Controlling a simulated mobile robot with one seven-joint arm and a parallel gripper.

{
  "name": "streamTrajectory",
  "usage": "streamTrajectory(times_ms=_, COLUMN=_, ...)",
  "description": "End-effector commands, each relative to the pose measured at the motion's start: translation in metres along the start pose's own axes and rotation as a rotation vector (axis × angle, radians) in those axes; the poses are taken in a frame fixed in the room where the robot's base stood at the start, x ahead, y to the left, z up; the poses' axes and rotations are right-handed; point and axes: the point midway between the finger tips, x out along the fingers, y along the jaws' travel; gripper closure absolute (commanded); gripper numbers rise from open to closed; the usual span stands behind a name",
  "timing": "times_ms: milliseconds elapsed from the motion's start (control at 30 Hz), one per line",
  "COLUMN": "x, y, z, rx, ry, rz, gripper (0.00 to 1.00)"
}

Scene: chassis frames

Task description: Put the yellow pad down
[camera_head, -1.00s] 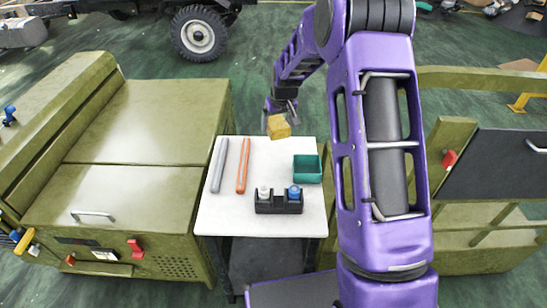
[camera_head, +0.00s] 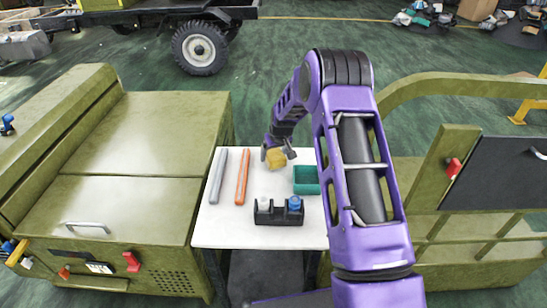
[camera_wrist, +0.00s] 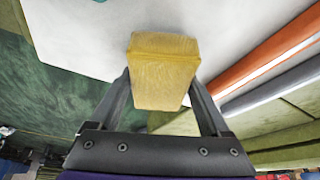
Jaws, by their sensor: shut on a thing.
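The yellow pad (camera_head: 276,159) is a small yellow block held in my gripper (camera_head: 277,153), near the far edge of the white table (camera_head: 240,222). In the wrist view the yellow pad (camera_wrist: 163,75) sits between the two dark fingers of my gripper (camera_wrist: 163,85), which are shut on its sides. The white tabletop (camera_wrist: 85,40) lies behind it there. I cannot tell whether the pad touches the tabletop.
A grey rod (camera_head: 218,176) and an orange rod (camera_head: 242,177) lie on the left of the table. A green bin (camera_head: 306,180) stands right of the pad. A black holder (camera_head: 277,214) with a blue-topped item (camera_head: 294,203) is nearer. White surface is bare between them.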

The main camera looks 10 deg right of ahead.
Motion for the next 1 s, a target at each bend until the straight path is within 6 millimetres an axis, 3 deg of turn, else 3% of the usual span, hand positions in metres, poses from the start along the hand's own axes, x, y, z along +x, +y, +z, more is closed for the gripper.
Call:
streamTrajectory(times_ms=67, x=0.009, y=0.0, z=0.004, rx=0.0, ry=-0.001, rz=0.0, gripper=0.64)
streamTrajectory(times_ms=600, x=0.019, y=0.0, z=0.008, rx=0.0, ry=0.0, rz=0.0, gripper=0.64)
streamTrajectory(times_ms=633, x=0.018, y=0.0, z=0.007, rx=0.0, ry=0.0, rz=0.0, gripper=0.16)
streamTrajectory(times_ms=700, x=0.018, y=0.0, z=0.008, rx=0.0, ry=-0.001, rz=0.0, gripper=0.03)
streamTrajectory(times_ms=1000, x=0.02, y=-0.003, z=0.01, rx=0.0, ry=-0.006, rz=-0.004, gripper=0.0)
